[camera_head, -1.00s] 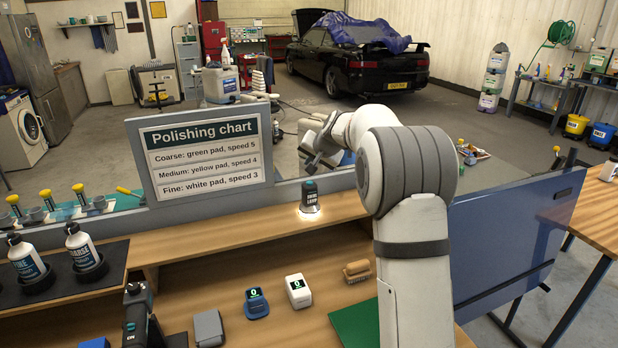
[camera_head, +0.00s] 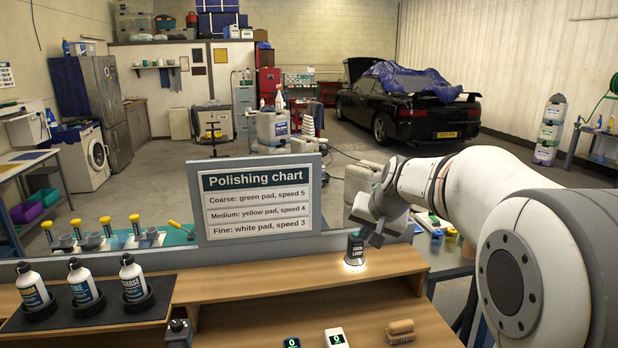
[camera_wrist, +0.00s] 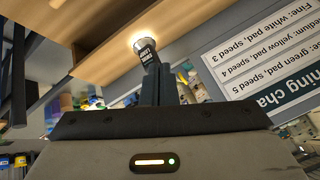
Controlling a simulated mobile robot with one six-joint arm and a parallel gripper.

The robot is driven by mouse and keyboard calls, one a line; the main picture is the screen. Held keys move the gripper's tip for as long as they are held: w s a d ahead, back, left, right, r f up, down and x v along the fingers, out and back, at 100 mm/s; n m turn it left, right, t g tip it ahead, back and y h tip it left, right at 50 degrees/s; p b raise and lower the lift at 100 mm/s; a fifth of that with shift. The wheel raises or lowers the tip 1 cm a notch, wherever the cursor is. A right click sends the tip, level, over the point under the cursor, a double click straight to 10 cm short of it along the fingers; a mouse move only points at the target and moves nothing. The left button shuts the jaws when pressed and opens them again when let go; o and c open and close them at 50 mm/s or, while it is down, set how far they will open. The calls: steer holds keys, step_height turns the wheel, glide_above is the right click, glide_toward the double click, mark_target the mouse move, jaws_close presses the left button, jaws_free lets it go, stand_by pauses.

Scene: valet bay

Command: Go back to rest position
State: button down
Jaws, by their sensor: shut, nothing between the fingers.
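My gripper (camera_head: 368,236) is shut and empty, held out over the back of the wooden bench beside the dark swirl lamp (camera_head: 355,248). In the wrist view my closed fingers (camera_wrist: 159,86) point up the picture, and the lamp (camera_wrist: 147,50) shows just beyond their tips, its lit end on the wood. I cannot tell whether the fingers touch the lamp. My arm reaches in from the right side of the head view.
The polishing chart (camera_head: 258,203) stands at the back of the bench. Several labelled bottles (camera_head: 85,287) stand in a dark holder at left. A black car (camera_head: 410,108) stands behind.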

steer(key=s+f+n+g, duration=0.1)
steer(key=s+f, duration=0.1)
steer(key=s, duration=0.8)
steer(key=s+d+f+n+g+h, duration=0.1)
steer(key=s+f, duration=0.2)
steer(key=s, duration=0.7)
steer(key=s+f+n+g+h, duration=0.1)
steer(key=s+f, duration=0.1)
steer(key=s, duration=0.8)
steer(key=shift+s+d+f, duration=0.2)
steer(key=shift+s+f, duration=0.15)
